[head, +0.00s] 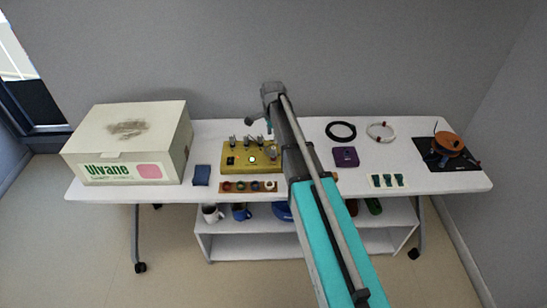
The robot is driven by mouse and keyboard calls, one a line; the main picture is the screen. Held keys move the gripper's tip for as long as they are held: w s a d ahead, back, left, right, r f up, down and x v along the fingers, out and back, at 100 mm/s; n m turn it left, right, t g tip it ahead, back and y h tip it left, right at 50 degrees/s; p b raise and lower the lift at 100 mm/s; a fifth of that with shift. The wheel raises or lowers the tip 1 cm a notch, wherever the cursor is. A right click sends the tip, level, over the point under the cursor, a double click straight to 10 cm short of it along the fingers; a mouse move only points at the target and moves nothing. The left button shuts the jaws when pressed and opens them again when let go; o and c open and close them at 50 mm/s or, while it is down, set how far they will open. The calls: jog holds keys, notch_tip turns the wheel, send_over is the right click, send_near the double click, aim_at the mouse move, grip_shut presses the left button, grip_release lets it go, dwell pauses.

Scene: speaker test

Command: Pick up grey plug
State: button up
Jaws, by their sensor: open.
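No plug can be made out clearly as the grey one. Several small grey metallic pieces (247,141) stand along the back of a yellow box (240,168) with knobs and a lit button. A brown strip (249,187) with several dark and coloured round pieces lies in front of it; they are too small to identify. My arm crosses the table and hides what lies right of the yellow box. My gripper (251,121) shows only as a small dark shape at the arm's far end, above and behind the box. No object shows in it.
At the right are a black ring (340,123), a white ring (368,131), a purple item (345,153), green pieces on a card (387,181) and an orange reel (447,144). Mugs stand below.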

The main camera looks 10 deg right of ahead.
aim_at(273, 148)
jog(key=shift+f+b, duration=0.9)
jog(key=shift+f, duration=0.3)
jog(key=shift+f, duration=0.15)
notch_tip(273, 148, down, 5)
jog(key=b, duration=0.5)
jog(key=shift+s+d, duration=0.1)
jog(key=shift+s, duration=0.05)
grip_shut()
